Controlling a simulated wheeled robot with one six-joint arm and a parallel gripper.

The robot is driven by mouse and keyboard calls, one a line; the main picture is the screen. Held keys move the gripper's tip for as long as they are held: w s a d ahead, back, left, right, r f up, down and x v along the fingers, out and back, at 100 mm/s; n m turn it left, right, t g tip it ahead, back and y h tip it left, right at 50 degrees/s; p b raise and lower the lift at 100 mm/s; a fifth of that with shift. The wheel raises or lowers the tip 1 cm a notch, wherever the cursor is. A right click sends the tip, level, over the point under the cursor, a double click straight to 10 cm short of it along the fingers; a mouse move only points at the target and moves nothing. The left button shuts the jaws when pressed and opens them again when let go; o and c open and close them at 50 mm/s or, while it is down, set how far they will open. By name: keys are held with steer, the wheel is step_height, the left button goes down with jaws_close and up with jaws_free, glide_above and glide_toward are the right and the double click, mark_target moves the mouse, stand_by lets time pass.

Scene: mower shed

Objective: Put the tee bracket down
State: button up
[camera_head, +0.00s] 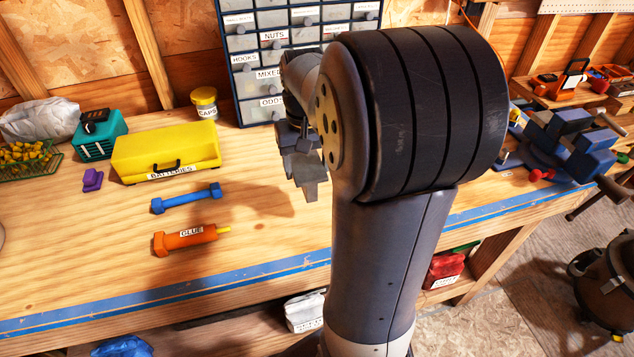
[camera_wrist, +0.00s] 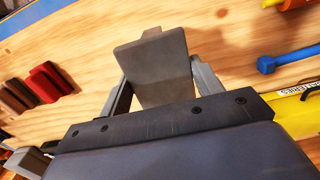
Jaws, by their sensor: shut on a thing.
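The tee bracket is a flat grey piece with a folded plate and a short stub. It shows in the wrist view (camera_wrist: 155,66) between the two fingers of my gripper (camera_wrist: 160,82), which is shut on it. In the head view the bracket (camera_head: 306,174) hangs below my gripper (camera_head: 297,146), right of the yellow batteries box. Bare wood of the workbench (camera_head: 90,245) lies behind it in both views. A shadow falls on the bench to its left. My arm hides part of the gripper and the bench to the right.
The batteries box (camera_head: 165,150), a blue bolt-like bar (camera_head: 186,198) and an orange glue tube (camera_head: 186,239) lie left of the bracket. A labelled drawer cabinet (camera_head: 262,75) stands behind. Red (camera_wrist: 45,80) and brown blocks are at left in the wrist view. Bare wood lies around the bracket.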

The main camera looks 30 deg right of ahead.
mark_target(307, 166)
step_height(307, 166, down, 7)
steer(key=shift+f, duration=0.15)
stand_by(0.4)
steer(key=shift+f, duration=0.2)
steer(key=o, duration=0.8)
step_height(307, 166, up, 12)
steer(key=shift+r, duration=0.2)
